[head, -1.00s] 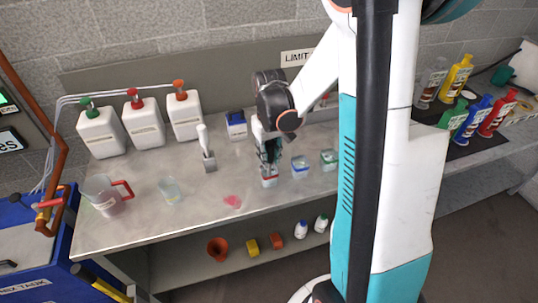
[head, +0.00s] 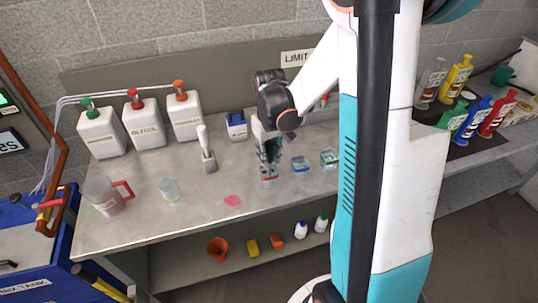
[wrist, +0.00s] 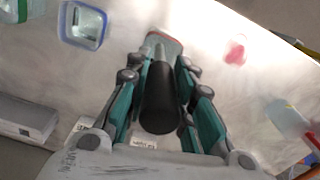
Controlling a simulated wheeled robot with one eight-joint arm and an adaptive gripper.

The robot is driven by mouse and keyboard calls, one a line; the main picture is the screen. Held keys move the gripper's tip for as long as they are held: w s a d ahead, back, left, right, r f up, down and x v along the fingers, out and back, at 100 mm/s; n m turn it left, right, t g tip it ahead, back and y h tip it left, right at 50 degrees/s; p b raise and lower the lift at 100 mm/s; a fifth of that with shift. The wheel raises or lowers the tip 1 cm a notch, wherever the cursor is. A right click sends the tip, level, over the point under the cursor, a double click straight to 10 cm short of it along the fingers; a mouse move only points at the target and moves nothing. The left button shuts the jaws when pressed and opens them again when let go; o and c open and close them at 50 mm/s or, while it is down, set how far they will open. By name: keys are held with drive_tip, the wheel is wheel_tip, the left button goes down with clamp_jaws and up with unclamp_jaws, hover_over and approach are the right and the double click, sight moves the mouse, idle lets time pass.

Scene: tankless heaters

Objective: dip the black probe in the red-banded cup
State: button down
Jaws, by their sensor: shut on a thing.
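My gripper (head: 270,158) points down over the bench, shut on the black probe (wrist: 158,100). The black handle sits between the teal fingers in the wrist view, and its thin grey tip points away from the palm. The red-banded cup (head: 269,181) stands on the bench directly below my gripper. In the wrist view its red rim (wrist: 172,37) shows around the probe's tip. The tip overlaps the cup's opening; I cannot tell how deep it is. The fingers hide part of the cup.
A blue-banded cup (head: 300,165) and a green-banded cup (head: 328,159) stand just right of the red-banded one. A pink spill (head: 232,201) lies to its left. A grey holder with a white handle (head: 208,160) and a blue box (head: 236,126) stand behind.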

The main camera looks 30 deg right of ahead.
drive_tip(key=shift+r+p, duration=3.2)
drive_tip(key=shift+r, duration=1.65)
drive_tip(key=shift+f, duration=0.1)
